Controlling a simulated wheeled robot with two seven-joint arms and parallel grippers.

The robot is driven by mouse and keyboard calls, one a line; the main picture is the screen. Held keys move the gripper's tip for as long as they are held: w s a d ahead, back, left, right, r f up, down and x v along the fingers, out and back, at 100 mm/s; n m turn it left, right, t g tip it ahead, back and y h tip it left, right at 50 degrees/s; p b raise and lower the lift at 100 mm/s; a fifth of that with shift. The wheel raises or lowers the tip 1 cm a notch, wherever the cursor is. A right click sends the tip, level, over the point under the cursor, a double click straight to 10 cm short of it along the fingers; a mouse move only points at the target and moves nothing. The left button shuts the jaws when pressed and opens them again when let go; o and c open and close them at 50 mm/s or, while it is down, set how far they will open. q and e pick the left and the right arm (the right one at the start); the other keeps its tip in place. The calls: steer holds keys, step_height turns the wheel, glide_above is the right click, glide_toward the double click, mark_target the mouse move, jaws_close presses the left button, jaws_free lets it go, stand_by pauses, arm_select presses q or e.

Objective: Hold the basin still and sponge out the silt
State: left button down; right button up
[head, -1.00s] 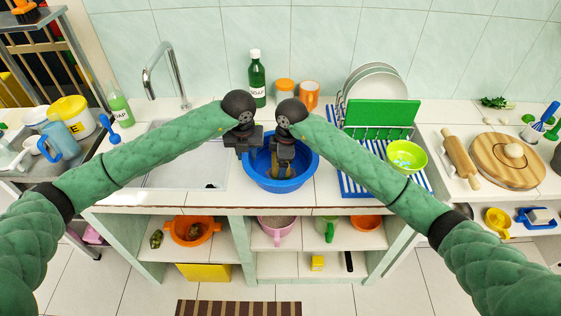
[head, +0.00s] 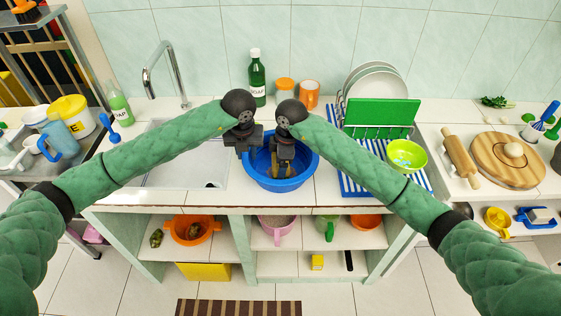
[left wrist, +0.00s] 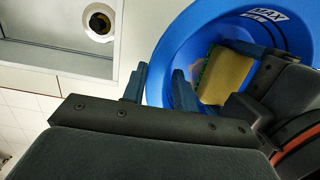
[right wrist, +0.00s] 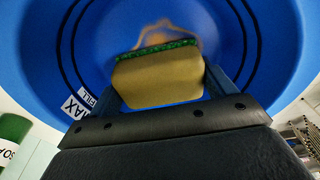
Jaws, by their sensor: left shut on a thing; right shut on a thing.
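The blue basin (head: 268,183) stands on the white counter in front of the wall; it also shows in the left wrist view (left wrist: 172,55) and right wrist view (right wrist: 275,45). My left gripper (left wrist: 158,88) is shut on the basin's left rim, with a finger on each side of the wall. My right gripper (right wrist: 160,90) is inside the basin, shut on a yellow sponge (right wrist: 158,82) with a green scouring face. The sponge faces the basin floor. A tan smear of silt (right wrist: 162,32) lies on the floor just beyond it; the sponge hides part of it.
A sink (head: 185,160) with a tap (head: 165,70) lies left of the basin. A green soap bottle (head: 257,78) and orange cups (head: 309,93) stand behind. A dish rack (head: 378,120) on a striped mat stands to the right, with a lime bowl (head: 406,156).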

steer(key=shift+f, duration=0.4)
stand_by(0.3)
steer(key=shift+s+d, duration=0.5)
steer(key=shift+s, duration=0.4)
steer(key=shift+w, duration=0.15)
steer(key=shift+w+a, duration=0.1)
steer(key=shift+w, duration=0.7)
steer(key=shift+w, duration=0.1)
steer(key=shift+w+f, duration=0.1)
steer(key=shift+w, duration=0.7)
